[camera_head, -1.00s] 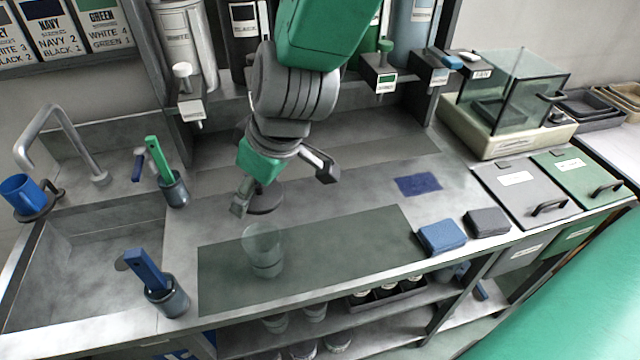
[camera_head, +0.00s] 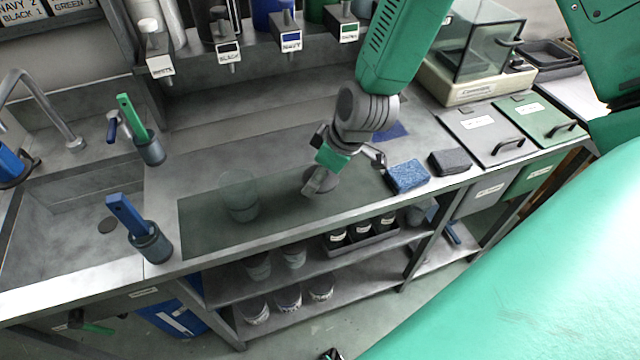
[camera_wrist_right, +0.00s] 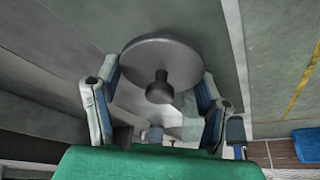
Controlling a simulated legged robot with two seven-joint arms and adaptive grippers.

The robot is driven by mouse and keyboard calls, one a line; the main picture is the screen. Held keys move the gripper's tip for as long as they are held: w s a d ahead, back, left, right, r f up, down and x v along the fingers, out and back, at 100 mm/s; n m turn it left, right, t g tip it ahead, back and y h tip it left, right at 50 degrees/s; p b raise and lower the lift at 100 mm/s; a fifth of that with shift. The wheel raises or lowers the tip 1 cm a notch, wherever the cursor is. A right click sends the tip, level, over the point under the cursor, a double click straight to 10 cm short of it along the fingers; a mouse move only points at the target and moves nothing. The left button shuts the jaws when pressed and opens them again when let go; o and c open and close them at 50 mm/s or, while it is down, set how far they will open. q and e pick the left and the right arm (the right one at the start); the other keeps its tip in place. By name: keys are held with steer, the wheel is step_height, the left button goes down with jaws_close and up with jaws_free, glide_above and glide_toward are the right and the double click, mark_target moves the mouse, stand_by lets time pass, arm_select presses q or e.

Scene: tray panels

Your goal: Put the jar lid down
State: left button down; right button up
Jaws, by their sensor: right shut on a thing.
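The jar lid (camera_head: 322,183) is a dark grey disc. The right wrist view shows the lid (camera_wrist_right: 160,52) with a round knob toward my palm. My right gripper (camera_head: 346,172) is shut on the lid, with a finger on either side of it in the wrist view (camera_wrist_right: 160,80). It holds the lid over the right part of the dark green mat (camera_head: 205,232); whether the lid touches the mat I cannot tell. A clear, open jar (camera_head: 240,197) stands upright on the mat, left of the lid and apart from it. My left gripper is not in view.
A blue sponge (camera_head: 407,176) and a dark grey sponge (camera_head: 449,163) lie right of the mat. Holders with a green-handled tool (camera_head: 133,115) and a blue-handled tool (camera_head: 125,215) stand left by the sink (camera_head: 60,230). Labelled dispensers line the back. The mat between jar and lid is clear.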

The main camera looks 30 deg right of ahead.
mark_target(324, 181)
step_height(324, 181, down, 4)
steer(key=shift+s+d+r, duration=0.1)
steer(key=shift+r, duration=0.1)
steer(key=shift+d+f, duration=0.25)
steer(key=shift+f, duration=0.05)
steer(key=shift+d, duration=0.3)
steer(key=o, duration=0.9)
steer(key=shift+c, duration=0.2)
steer(key=shift+o, duration=0.3)
steer(key=shift+a+r, duration=0.2)
steer(key=shift+a, duration=0.35)
steer(key=d+v, duration=0.1)
steer(key=v, duration=1)
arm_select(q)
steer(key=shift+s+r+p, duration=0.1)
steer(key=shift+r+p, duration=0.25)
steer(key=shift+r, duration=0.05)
arm_select(e)
steer(key=s+a+f+m+g+h, duration=0.1)
steer(key=s+f+m, duration=0.4)
steer(key=s+f, duration=1.3)
steer(key=shift+s+a+m+g+h, duration=0.35)
steer(key=shift+s+g+h, duration=0.35)
steer(key=shift+g, duration=0.4)
